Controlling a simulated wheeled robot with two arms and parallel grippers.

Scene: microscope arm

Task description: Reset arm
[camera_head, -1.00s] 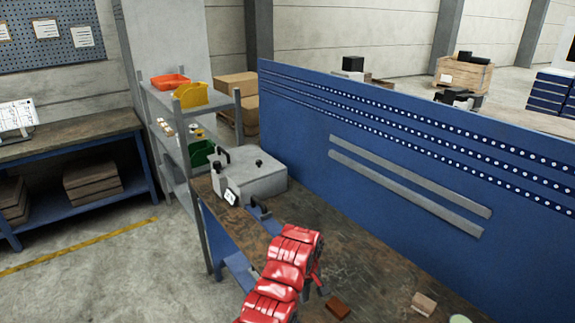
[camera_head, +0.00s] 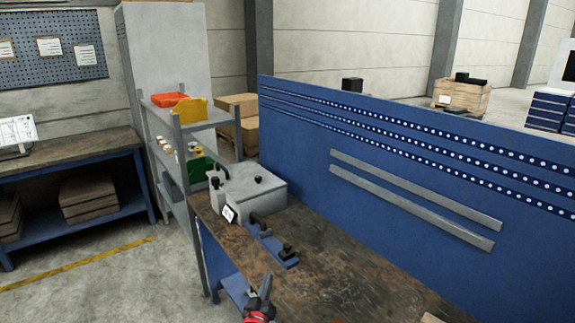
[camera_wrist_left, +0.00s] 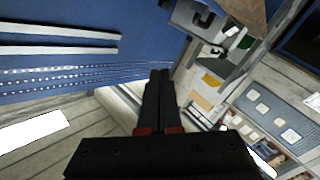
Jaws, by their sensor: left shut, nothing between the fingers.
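A grey box-shaped machine (camera_head: 258,187) with black knobs and a small white label sits at the far left end of the brown workbench (camera_head: 300,255). A blue bar with black handles (camera_head: 272,244) lies on the bench in front of it. My left gripper (camera_head: 266,284) shows at the bottom middle of the head view, apart from the machine and bar. In the left wrist view its black fingers (camera_wrist_left: 160,85) are together with nothing between them. My right gripper is not in view. No microscope can be made out.
A tall blue panel (camera_head: 400,150) with two grey strips stands along the bench's back. A metal shelf with an orange bin (camera_head: 170,99), a yellow bin (camera_head: 191,111) and a green bin (camera_head: 198,170) stands beyond the bench's left end. The middle of the bench is clear.

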